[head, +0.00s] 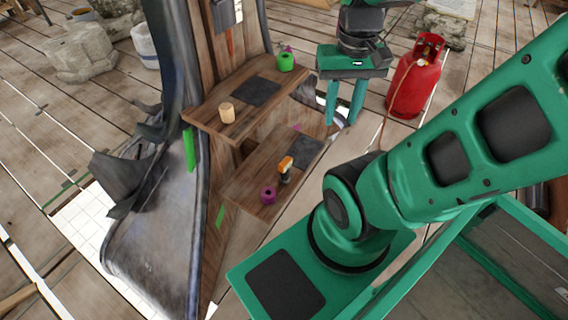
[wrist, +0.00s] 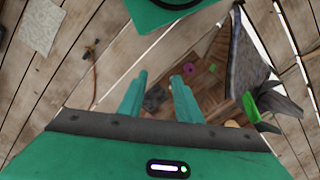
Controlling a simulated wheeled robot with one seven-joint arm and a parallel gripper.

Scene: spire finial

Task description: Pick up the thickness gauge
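A small orange tool with a dark lower part (head: 286,166), which looks like the thickness gauge, stands on the lower wooden shelf (head: 240,186), beside a purple ring-shaped piece (head: 268,195). My gripper (head: 345,102) is at the back, above and beyond the shelves, with its fingers pointing down. It is well apart from the orange tool. In the wrist view my gripper (wrist: 158,90) has its two green fingers spread with a gap between them, and nothing is visibly held. I cannot make out the gauge for certain in the wrist view.
The upper wooden shelf (head: 212,114) holds a tan cylinder (head: 227,112), a dark pad (head: 254,91) and a green cup (head: 286,62). A red gas cylinder (head: 414,80) stands right of my gripper. Dark sheet metal (head: 150,235) curls left of the shelves.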

